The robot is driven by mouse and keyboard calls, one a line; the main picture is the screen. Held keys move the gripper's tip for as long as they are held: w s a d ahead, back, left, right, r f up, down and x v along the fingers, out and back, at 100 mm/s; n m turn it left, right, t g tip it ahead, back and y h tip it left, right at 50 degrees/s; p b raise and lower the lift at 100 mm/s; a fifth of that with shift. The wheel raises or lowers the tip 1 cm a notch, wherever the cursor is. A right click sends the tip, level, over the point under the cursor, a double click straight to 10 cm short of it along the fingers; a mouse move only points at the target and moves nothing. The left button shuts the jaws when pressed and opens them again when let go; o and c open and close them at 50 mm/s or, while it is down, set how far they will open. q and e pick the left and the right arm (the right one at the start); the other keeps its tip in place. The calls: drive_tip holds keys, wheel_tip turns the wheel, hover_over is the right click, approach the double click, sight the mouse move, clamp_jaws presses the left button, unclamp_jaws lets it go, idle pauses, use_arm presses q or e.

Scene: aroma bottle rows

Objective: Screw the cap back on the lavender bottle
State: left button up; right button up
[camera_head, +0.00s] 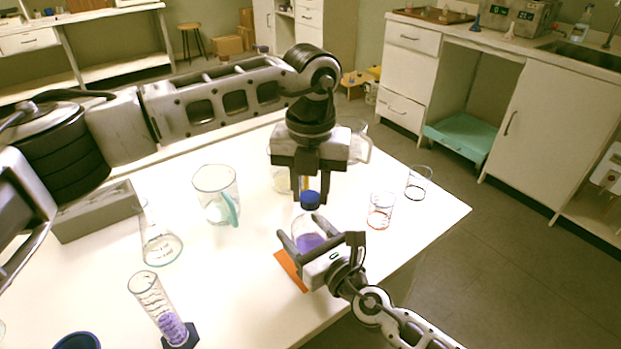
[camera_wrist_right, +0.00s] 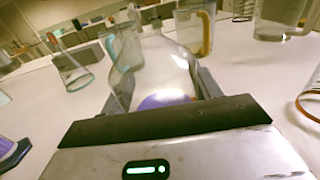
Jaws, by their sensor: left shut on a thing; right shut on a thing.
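The lavender bottle (camera_head: 309,241) is a clear glass bottle with purple liquid in its base; it stands upright over an orange mat (camera_head: 290,270). My right gripper (camera_head: 307,245) is shut around its body. The wrist view shows the bottle (camera_wrist_right: 160,68) between the fingers, with the liquid low inside. A dark blue cap (camera_head: 311,201) is at the top of the bottle, in line with the neck. My left gripper (camera_head: 309,193) points straight down from above and is shut on the cap. Whether the cap's threads engage the neck cannot be seen.
A beaker with a teal stirrer or handle (camera_head: 217,195) and a conical flask (camera_head: 160,244) stand left. A purple-filled cylinder (camera_head: 160,307) is at front left. Small beakers (camera_head: 380,211) and (camera_head: 418,183) stand right, near the table edge. A glass jug (camera_head: 358,140) is behind my left gripper.

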idle(0.5)
use_arm(q)
drive_tip(key=shift+f, duration=0.85)
drive_tip(key=shift+f, duration=0.55)
